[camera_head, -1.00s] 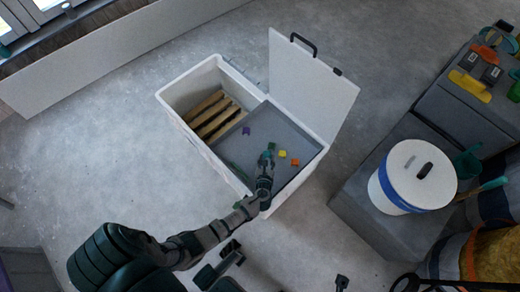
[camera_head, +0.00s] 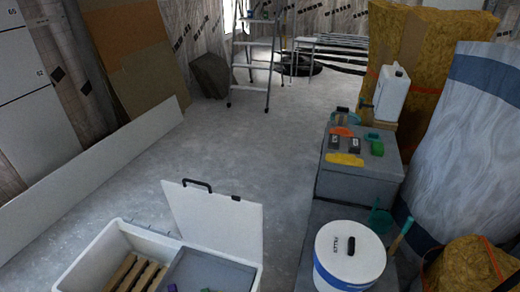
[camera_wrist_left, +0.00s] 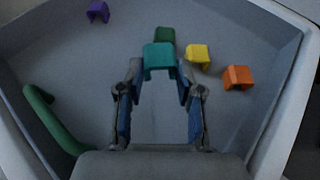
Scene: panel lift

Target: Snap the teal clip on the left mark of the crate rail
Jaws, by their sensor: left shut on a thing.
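The teal clip (camera_wrist_left: 158,57) is between the fingertips of my left gripper (camera_wrist_left: 159,75) in the left wrist view. The gripper is shut on it, above the grey tray floor (camera_wrist_left: 150,20) of the white crate. The crate (camera_head: 92,262) shows at the bottom left of the head view, cut off by the frame edge, with its lid (camera_head: 214,222) raised. I cannot make out the rail or its left mark. My right gripper is in neither view.
Green (camera_wrist_left: 165,36), yellow (camera_wrist_left: 198,55), orange (camera_wrist_left: 237,76) and purple (camera_wrist_left: 97,11) clips lie in the tray. A green curved bar (camera_wrist_left: 52,122) is at its left side. A white bucket (camera_head: 350,258) and a grey box (camera_head: 360,185) stand right of the crate.

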